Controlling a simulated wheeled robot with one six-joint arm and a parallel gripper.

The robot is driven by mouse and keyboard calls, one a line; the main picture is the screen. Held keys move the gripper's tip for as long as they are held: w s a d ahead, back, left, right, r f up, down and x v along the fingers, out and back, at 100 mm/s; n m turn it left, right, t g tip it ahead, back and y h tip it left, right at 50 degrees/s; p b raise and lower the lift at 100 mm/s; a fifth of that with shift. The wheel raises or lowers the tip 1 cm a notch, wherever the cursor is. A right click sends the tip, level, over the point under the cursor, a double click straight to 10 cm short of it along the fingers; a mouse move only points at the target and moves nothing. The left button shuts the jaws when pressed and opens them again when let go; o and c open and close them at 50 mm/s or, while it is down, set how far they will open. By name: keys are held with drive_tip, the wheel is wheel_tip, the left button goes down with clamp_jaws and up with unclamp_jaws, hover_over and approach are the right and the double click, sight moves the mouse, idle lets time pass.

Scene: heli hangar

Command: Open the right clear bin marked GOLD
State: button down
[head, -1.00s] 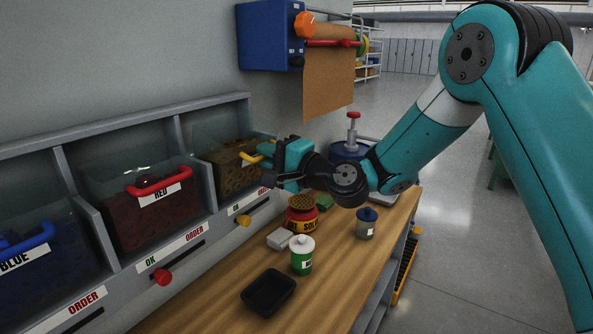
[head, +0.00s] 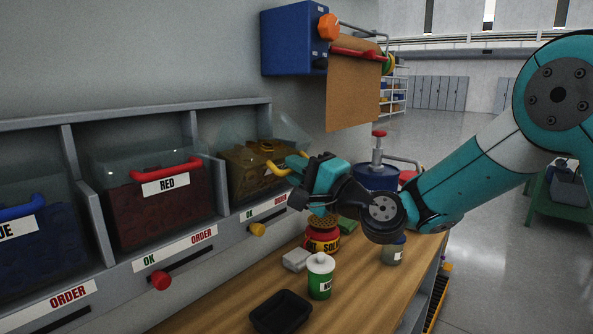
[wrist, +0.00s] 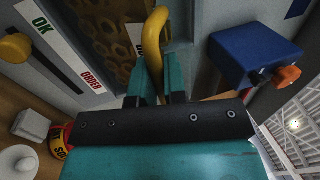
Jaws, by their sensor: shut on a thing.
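The right clear bin (head: 247,183) holds gold-brown pieces and sits in the right end compartment of the grey rack. Its white label is mostly hidden by my gripper, so I cannot read it. Its yellow handle (head: 267,170) shows at the bin's front. My gripper (head: 288,173) is shut on this handle. In the wrist view the handle (wrist: 154,38) runs up from between the fingers of my gripper (wrist: 153,88). A clear panel (head: 291,131) shows slanted past the rack's right end. I cannot tell exactly how far the bin is tilted.
The red bin (head: 157,208) stands left of it, beyond a divider. Below are a yellow knob (head: 257,230) and a red knob (head: 160,280). The bench holds a black tray (head: 281,312), a green jar (head: 320,278) and a red-yellow pot (head: 322,236). A blue box (head: 294,38) hangs above.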

idle(0.3)
drive_tip(key=c, duration=1.2)
unclamp_jaws()
drive_tip(key=b+v, duration=1.3)
drive_tip(key=v, duration=0.4)
drive_tip(key=shift+d, duration=0.2)
drive_tip(key=shift+s+f, duration=0.1)
drive_tip(key=shift+s, duration=0.05)
